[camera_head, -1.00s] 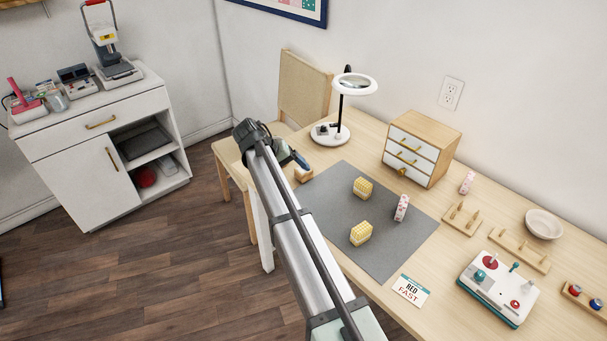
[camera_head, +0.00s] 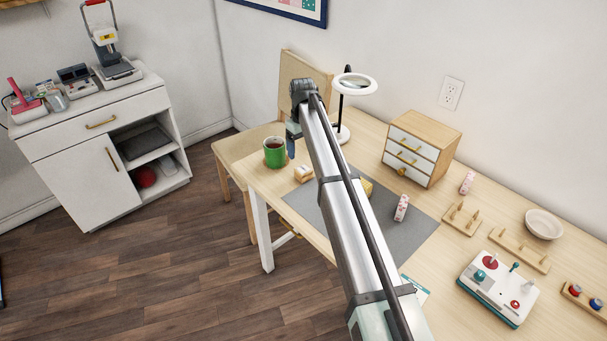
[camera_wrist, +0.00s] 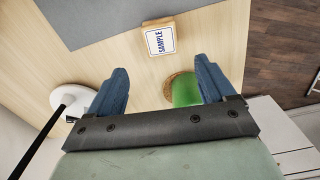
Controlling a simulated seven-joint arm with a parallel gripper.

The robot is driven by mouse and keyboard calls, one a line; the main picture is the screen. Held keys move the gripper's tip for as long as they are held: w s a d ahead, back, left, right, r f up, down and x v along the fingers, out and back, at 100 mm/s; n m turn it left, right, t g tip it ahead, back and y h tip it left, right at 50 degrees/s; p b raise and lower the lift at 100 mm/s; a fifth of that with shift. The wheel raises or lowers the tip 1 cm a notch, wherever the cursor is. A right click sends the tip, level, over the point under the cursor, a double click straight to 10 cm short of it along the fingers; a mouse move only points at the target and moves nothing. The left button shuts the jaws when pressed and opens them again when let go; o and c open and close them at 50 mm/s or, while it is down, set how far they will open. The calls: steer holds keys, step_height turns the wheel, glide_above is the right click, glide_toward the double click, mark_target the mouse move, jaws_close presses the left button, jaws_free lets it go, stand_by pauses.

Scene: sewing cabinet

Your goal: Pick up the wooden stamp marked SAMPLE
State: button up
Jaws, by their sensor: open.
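The wooden stamp (camera_head: 304,174) lies on the light wood table just off the far left corner of the grey mat. In the wrist view its white SAMPLE label (camera_wrist: 160,41) faces me, beyond the fingertips and near the mat's edge. My gripper (camera_wrist: 161,66) is open and empty, its two blue fingers apart, with the stamp ahead of the gap. In the head view my gripper (camera_head: 291,146) shows mostly as one blue finger, up and left of the stamp; the rest is hidden by the arm.
A green mug (camera_head: 275,153) with dark liquid stands left of the stamp; in the wrist view the mug (camera_wrist: 184,90) shows beside the right finger. A ring lamp (camera_head: 342,133) stands at the back.

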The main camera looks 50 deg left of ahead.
mark_target(303, 169)
step_height(303, 169, down, 4)
steer(key=shift+f, duration=0.25)
steer(key=shift+s+d+f, duration=0.1)
steer(key=shift+d+f, duration=0.05)
steer(key=shift+f, duration=1.15)
steer(key=shift+s+d+f, duration=0.1)
steer(key=shift+f, duration=1.2)
steer(key=shift+c, duration=0.4)
steer(key=c, duration=1)
